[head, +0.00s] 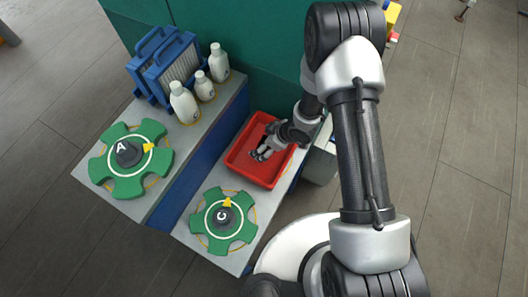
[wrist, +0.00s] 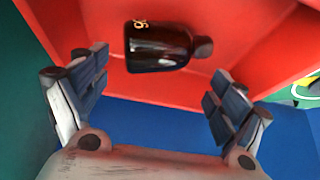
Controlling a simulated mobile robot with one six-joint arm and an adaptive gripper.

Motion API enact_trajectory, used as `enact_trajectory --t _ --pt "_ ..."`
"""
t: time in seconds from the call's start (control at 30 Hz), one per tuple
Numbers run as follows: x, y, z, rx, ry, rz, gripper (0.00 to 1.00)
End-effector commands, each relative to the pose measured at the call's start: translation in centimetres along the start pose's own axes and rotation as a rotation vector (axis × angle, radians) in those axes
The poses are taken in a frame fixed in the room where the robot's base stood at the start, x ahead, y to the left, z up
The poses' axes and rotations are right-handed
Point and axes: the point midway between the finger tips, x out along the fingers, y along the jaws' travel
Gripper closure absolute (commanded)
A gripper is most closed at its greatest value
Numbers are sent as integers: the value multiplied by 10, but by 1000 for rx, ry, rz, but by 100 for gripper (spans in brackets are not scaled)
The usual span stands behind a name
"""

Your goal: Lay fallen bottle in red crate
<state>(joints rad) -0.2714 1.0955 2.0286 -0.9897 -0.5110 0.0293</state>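The dark amber bottle (wrist: 158,47) lies on its side inside the red crate (wrist: 245,30) in the wrist view, with its neck to the right and yellow marks near its base. In the head view the red crate (head: 249,172) sits on the lower grey bench, and I cannot make out the bottle there. My gripper (head: 261,155) is over the crate. In the wrist view my gripper (wrist: 160,90) is open, its two fingers wide apart and empty. The bottle is beyond the fingertips, apart from them.
A green rotary fixture marked C (head: 223,222) is in front of the crate. Another marked A (head: 130,160) is on the left bench. White bottles (head: 184,103) and blue racks (head: 165,62) stand behind it. A green wall (head: 265,50) rises behind the benches.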

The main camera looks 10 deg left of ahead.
Motion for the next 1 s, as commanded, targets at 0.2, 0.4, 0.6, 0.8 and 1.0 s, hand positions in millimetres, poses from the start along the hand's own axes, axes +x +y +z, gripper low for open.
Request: enact_trajectory --t 0.2,0.4,0.6,0.8,1.0 --pt "0 0 0 0 0 0 0" --pt "0 0 0 0 -1 0 0" --pt "-12 1 -1 0 1 2 0" --pt "-52 1 0 1 1 4 0" --pt "-93 1 0 0 1 4 0"
